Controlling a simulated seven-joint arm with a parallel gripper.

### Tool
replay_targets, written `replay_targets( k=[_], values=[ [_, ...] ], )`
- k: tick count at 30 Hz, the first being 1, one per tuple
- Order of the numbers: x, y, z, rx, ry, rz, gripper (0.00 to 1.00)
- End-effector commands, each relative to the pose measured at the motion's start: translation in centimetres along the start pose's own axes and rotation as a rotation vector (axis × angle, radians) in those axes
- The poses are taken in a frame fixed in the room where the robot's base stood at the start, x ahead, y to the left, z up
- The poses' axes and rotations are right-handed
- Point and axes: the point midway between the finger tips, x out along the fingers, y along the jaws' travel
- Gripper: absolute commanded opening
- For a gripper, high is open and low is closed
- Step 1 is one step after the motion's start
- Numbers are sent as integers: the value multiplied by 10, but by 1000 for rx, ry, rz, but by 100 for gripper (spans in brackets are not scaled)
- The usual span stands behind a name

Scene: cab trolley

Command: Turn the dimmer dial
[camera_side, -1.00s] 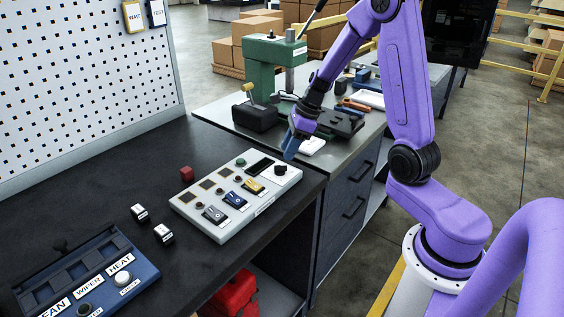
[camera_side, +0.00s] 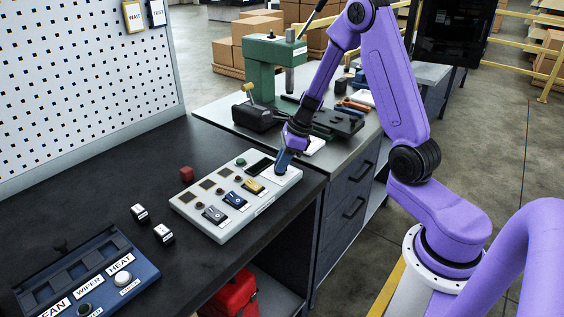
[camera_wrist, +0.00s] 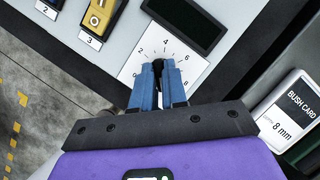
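The dimmer dial (camera_wrist: 158,64) is a small black knob on a white numbered scale plate (camera_wrist: 134,66), on the grey control panel (camera_side: 222,236). My gripper (camera_wrist: 159,72) has its two blue fingertips at the dial, one on each side, pointing down at it. I cannot tell whether they press on the knob. In the side view my gripper (camera_side: 281,172) is at the panel's far right corner and hides the dial there.
The panel also carries a dark display (camera_wrist: 187,22), a yellow switch (camera_wrist: 100,16) and several other switches. A blue switch box (camera_side: 135,270) and small labelled blocks (camera_side: 164,233) lie on the black bench. A white bush card (camera_wrist: 285,110) and a green press (camera_side: 260,67) are beyond the panel.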

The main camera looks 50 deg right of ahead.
Motion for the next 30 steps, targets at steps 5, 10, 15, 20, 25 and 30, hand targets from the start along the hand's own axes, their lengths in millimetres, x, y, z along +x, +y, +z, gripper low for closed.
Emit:
replay_targets(
  k=[5,10,15,20,25,30],
  values=[
    [0,0,0,-3,0,1,0],
    [0,0,0,-34,0,14,0],
    [0,-2,0,-111,0,45,0],
    [0,-2,0,-225,0,93,0],
    [0,-3,1,-373,-1,154,0],
    [0,-4,1,-524,0,216,0]
  ],
)
